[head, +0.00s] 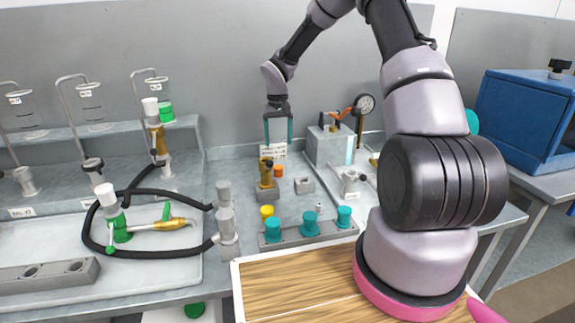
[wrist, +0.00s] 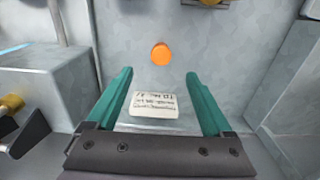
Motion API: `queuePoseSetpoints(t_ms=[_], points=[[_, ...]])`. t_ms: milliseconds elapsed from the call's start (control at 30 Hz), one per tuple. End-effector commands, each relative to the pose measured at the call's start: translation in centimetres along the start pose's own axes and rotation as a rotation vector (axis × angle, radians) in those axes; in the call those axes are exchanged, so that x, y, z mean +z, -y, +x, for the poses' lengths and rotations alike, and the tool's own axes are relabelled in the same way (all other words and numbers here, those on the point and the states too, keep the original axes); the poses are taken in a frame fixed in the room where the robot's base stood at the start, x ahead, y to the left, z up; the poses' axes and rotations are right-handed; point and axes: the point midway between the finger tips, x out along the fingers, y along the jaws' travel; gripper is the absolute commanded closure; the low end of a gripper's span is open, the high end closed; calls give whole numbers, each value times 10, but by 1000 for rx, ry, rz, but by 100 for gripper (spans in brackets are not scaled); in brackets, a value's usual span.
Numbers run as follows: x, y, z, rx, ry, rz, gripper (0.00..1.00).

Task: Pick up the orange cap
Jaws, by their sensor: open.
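The orange cap (head: 278,171) stands on the grey bench, right beside a brass-coloured fitting in the head view. In the wrist view the orange cap (wrist: 161,54) shows as a round orange top, beyond the fingertips and roughly between their lines. My gripper (head: 278,140) hangs above the bench, behind and above the cap. Its two teal fingers (wrist: 165,88) are apart with nothing between them, and the cap is clear of both.
A white label card (wrist: 154,104) lies below the fingers. The brass fitting (head: 265,175) stands close left of the cap. A grey block (head: 304,185) is to its right. A rack with teal caps (head: 309,231) and a yellow cap (head: 267,211) are nearer. A gauge box (head: 328,148) stands right.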

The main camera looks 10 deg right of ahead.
Motion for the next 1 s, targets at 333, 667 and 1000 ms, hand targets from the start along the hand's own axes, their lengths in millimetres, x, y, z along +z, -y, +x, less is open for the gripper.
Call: queuePoseSetpoints(t_ms=[333,667,1000], points=[[-3,3,39,-8,13,-3,15],[-2,6,80,-9,12,-3,15],[-1,9,121,-8,11,-2,15]])
